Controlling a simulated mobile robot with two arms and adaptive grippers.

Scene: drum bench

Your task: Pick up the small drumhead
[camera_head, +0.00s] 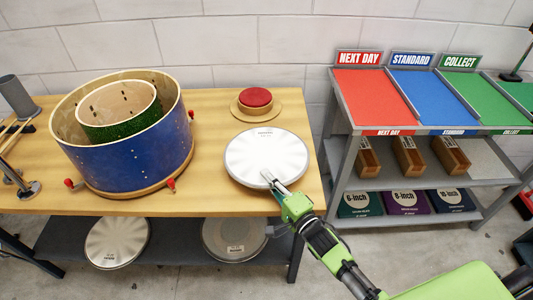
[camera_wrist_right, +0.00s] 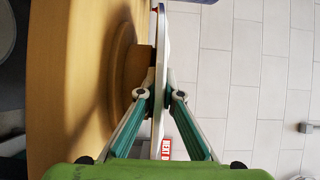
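A round white drumhead (camera_head: 266,152) is at the front right of the wooden workbench, taken as the small one. My right gripper (camera_head: 268,179) is at its near rim. In the right wrist view the drumhead (camera_wrist_right: 162,60) shows edge-on as a thin upright strip between the two fingers (camera_wrist_right: 160,95), which close on it from both sides. A round wooden base is beside its lower face in that view; whether they touch is unclear. My left gripper is not in view.
A blue drum shell (camera_head: 130,150) with a smaller shell inside stands left on the workbench (camera_head: 225,190). A red pad (camera_head: 256,98) on a wooden disc sits behind the drumhead. Two more drumheads lie on the shelf below (camera_head: 117,243). A rack with coloured trays (camera_head: 372,97) stands right.

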